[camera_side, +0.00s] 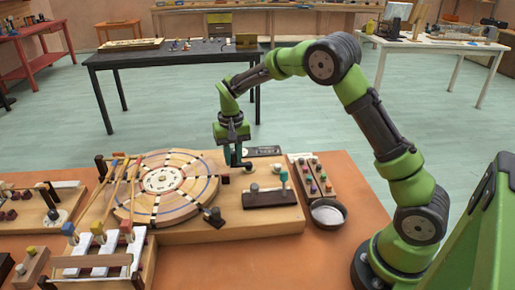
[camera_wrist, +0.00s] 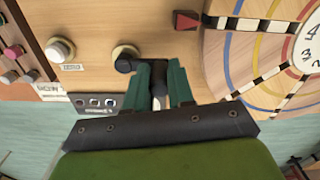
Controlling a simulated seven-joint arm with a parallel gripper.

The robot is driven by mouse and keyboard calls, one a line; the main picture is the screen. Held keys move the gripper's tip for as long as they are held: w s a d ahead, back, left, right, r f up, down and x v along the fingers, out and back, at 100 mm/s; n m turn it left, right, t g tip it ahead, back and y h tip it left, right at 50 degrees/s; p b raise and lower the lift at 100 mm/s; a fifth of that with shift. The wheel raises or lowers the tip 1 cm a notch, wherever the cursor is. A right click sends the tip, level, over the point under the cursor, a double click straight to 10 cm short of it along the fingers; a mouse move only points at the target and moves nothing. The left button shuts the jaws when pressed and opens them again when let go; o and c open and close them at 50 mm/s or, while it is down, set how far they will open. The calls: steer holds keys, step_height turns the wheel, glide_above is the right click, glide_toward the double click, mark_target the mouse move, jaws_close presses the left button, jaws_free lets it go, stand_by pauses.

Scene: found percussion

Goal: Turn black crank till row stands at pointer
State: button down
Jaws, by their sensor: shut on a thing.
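The black crank (camera_wrist: 157,72) shows in the wrist view, its arm running left to a hub on a brass-coloured ring. My gripper (camera_wrist: 160,70) is shut on the crank's upright handle, one teal finger on each side. In the side view my gripper (camera_side: 236,160) is down at the board behind the wheel's right edge; it hides most of the crank. The round wooden wheel (camera_wrist: 220,75) carries black-and-white rows. The dark red pointer (camera_wrist: 187,20) stands at its rim. One row (camera_wrist: 247,24) runs from the rim beside the pointer toward the numbered centre, roughly in line with it.
A small panel with round dials (camera_wrist: 95,101) lies near the crank. A white knob (camera_wrist: 60,50) stands on the board. In the side view a dark bowl (camera_side: 327,214) and a tray of coloured pegs (camera_side: 313,178) are at right. Wooden bars (camera_side: 122,190) cross the wheel's left side.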

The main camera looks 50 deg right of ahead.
mark_target(235, 152)
stand_by(0.4)
steer(key=c, duration=1)
jaws_free()
steer(key=shift+o, duration=0.2)
steer(key=shift+r, duration=0.1)
step_height(235, 152, up, 17)
steer(key=s+a+n+t+y, duration=0.1)
steer(key=s+a+t, duration=0.2)
steer(key=s, duration=0.9)
steer(key=s+a+n+t+y, duration=0.1)
steer(key=s+a+t, duration=0.2)
steer(key=s, duration=1)
steer(key=shift+a+f+n+t, duration=0.3)
steer(key=shift+a+n+t, duration=0.1)
steer(key=shift+t, duration=0.2)
